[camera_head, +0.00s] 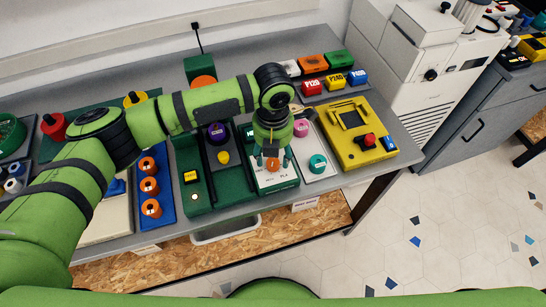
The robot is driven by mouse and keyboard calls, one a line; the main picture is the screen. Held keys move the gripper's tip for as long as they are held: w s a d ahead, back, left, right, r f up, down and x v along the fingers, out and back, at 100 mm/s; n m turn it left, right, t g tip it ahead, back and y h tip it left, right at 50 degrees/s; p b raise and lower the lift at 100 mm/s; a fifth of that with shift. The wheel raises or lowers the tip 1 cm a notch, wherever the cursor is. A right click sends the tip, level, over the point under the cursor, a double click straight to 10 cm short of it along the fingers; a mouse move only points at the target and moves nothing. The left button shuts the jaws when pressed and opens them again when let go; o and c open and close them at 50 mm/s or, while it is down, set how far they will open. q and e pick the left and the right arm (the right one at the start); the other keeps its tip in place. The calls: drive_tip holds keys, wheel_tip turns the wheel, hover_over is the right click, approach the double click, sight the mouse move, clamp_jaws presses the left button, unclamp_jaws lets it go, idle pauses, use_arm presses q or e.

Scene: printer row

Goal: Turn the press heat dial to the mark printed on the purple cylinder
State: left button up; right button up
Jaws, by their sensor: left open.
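A dark purple cylinder (217,131) stands on a green unit left of my left gripper. My left gripper (271,160) points down over a green unit with a white printed face (278,182). Its fingers are open, and an orange round knob (272,164) shows between their tips; I cannot tell whether they touch it. A teal dial (318,163) and a magenta round piece (301,128) sit on a white panel just right of the gripper. The print is too small to tell which dial is the press heat dial. The mark on the purple cylinder is unreadable. My right gripper is out of view.
A yellow device with a red knob (370,141) stands to the right. Coloured labelled blocks (335,80) sit behind it. A yellow knob (223,157) is left of the gripper. Orange rings on a blue tray (168,210) are further left. The counter's front edge is close.

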sight(273, 162)
use_arm(q)
wheel_tip(273, 162, up, 9)
idle(0.3)
drive_tip(key=shift+s, duration=0.1)
idle(0.4)
